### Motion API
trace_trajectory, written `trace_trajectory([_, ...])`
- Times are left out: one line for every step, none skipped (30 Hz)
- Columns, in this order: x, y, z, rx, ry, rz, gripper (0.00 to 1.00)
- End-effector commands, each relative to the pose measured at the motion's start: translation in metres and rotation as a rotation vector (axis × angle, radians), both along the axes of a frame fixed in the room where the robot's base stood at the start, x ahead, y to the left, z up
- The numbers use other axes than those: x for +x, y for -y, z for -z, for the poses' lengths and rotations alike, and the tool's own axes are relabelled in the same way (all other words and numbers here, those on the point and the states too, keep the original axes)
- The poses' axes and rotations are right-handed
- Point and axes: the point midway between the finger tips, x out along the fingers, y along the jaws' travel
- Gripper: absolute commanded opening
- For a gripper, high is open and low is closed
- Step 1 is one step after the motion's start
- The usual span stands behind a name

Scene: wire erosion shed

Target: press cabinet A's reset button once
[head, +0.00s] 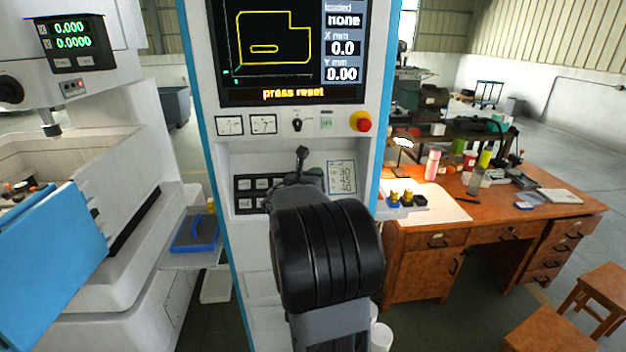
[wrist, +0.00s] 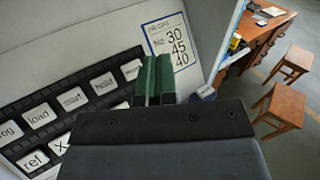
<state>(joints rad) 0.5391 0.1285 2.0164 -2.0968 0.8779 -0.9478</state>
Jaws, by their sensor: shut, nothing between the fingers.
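Cabinet A appears to be the tall white cabinet with blue edges (head: 219,130); its letter is not visible. Its screen (head: 270,40) shows "press reset" in yellow. A dark keypad (head: 256,186) with pale keys sits on the lower panel, its right part hidden by my arm. My gripper (head: 301,156) is shut and empty. Its green fingertips (wrist: 153,78) are at the keypad's right end; contact cannot be told.
Above the keypad are a dark knob (head: 297,124) and a red emergency stop (head: 361,121). A numbered card (head: 342,178) is right of the keypad. A white machine (head: 130,235) stands left.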

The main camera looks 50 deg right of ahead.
Motion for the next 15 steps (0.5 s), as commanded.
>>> trace_trajectory([0.0003, 0.0003, -0.0003, -0.003, -0.003, -0.001, 0.00])
trace_trajectory([0.0003, 0.0003, -0.0003, -0.003, -0.003, -0.001, 0.00])
trace_trajectory([0.0003, 0.0001, -0.0002, -0.003, -0.003, -0.001, 0.00])
trace_trajectory([0.0003, 0.0001, -0.0002, -0.003, -0.002, -0.001, 0.00])
trace_trajectory([0.0003, 0.0000, -0.0002, -0.003, -0.002, -0.001, 0.00])
trace_trajectory([0.0003, -0.0001, -0.0002, -0.002, -0.001, -0.001, 0.00])
trace_trajectory([0.0003, -0.0002, -0.0002, -0.002, -0.001, -0.001, 0.00])
trace_trajectory([0.0003, -0.0002, -0.0001, -0.002, 0.000, -0.001, 0.00])
trace_trajectory([0.0005, -0.0001, 0.0002, -0.001, -0.001, -0.001, 0.00])
trace_trajectory([0.0009, 0.0001, 0.0006, -0.001, -0.001, -0.001, 0.00])
trace_trajectory([0.0014, 0.0005, 0.0012, -0.001, -0.001, -0.001, 0.00])
trace_trajectory([0.0024, 0.0014, 0.0023, -0.001, -0.001, -0.001, 0.00])
trace_trajectory([0.0035, 0.0022, 0.0036, -0.001, -0.001, -0.001, 0.00])
trace_trajectory([0.0048, 0.0033, 0.0051, 0.000, -0.001, -0.001, 0.00])
trace_trajectory([0.0070, 0.0052, 0.0076, 0.000, -0.001, -0.001, 0.00])
